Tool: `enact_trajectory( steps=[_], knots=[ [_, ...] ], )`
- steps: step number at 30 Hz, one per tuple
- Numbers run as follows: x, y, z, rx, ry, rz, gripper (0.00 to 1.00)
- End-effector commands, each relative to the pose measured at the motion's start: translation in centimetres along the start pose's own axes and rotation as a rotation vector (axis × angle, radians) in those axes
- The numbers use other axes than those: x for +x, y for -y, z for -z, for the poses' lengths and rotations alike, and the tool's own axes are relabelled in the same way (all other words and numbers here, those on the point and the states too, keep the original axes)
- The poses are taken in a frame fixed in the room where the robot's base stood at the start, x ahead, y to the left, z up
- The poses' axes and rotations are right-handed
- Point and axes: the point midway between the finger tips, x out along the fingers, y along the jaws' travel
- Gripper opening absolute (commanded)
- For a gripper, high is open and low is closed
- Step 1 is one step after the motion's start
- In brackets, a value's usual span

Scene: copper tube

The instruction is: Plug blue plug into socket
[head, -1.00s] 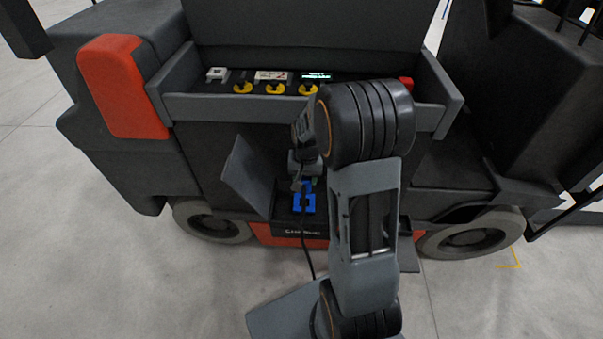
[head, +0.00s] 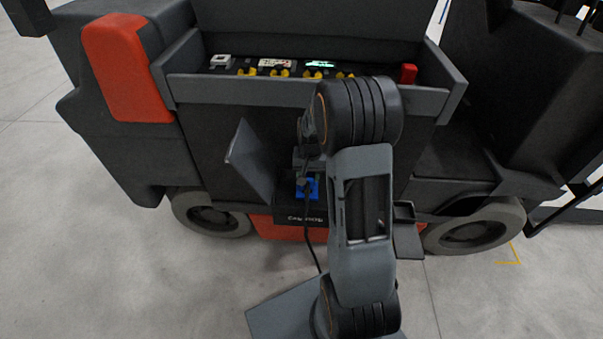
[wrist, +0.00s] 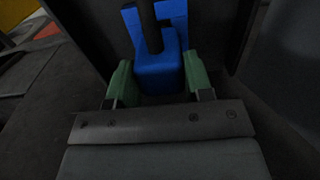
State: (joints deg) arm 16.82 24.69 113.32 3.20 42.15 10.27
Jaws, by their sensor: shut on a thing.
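The blue plug (wrist: 157,74) sits between the green fingertips of my gripper (wrist: 159,66) in the wrist view, and the gripper is shut on it. A black cable rises from the plug. The blue socket (wrist: 176,12) shows just beyond the plug, partly covered by it and the cable. In the head view the blue socket (head: 313,186) is in the lower opening of the vehicle, right below my gripper (head: 307,163). There the plug cannot be told apart from the socket. I cannot tell whether the plug is seated.
An open grey flap (head: 249,163) stands left of the socket. A shelf (head: 230,92) with yellow knobs and a lit display (head: 320,63) is above. The black cable (head: 312,240) hangs down in front. Clear floor (head: 120,270) lies to the left.

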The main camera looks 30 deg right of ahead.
Motion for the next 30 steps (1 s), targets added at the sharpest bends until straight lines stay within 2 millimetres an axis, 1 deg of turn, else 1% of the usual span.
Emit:
enact_trajectory(
  steps=[8,30],
  knots=[
    [0.49,-0.19,0.38,0.0,0.003,0.003,0.26],
    [0.49,-0.47,0.43,0.001,0.013,-0.002,0.26]
  ],
)
